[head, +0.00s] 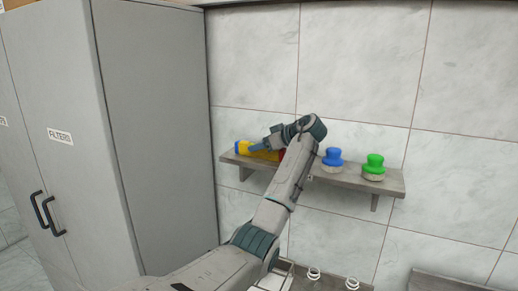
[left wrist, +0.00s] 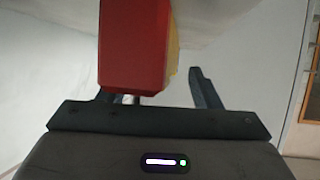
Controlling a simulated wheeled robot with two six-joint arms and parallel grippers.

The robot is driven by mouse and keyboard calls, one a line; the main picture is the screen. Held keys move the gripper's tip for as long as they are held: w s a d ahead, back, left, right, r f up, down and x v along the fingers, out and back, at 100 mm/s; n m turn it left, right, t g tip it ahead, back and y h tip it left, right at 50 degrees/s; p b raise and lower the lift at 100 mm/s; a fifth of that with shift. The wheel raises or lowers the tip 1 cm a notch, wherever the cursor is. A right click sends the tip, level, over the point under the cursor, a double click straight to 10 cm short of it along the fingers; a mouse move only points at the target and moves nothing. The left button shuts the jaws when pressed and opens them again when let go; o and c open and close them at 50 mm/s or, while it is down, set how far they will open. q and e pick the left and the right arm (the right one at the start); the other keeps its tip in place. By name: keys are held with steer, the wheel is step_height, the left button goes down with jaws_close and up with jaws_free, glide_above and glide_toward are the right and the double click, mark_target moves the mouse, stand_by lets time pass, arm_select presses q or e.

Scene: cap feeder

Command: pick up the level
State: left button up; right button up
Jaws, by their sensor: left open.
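The level (head: 268,156) is a yellow bar with a blue end and a red end, lying on the wall shelf in the head view. My left arm hides part of it. My left gripper (head: 258,148) is at the level, over its yellow part in the picture. In the left wrist view, the red end of the level (left wrist: 134,45) stands large between the open fingers of my left gripper (left wrist: 152,82), with a strip of yellow behind it. The right finger is apart from the level; the left finger is mostly hidden behind the red end. My right gripper is not in view.
The grey shelf (head: 335,178) also holds a blue-topped brush-like object (head: 333,157) and a green-topped one (head: 374,164), right of my arm. A tall grey cabinet (head: 155,130) stands at the left.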

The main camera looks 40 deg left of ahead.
arm_select(q)
steer(key=shift+w+d, duration=0.15)
steer(key=shift+c, duration=1.3)
steer(key=c, duration=1)
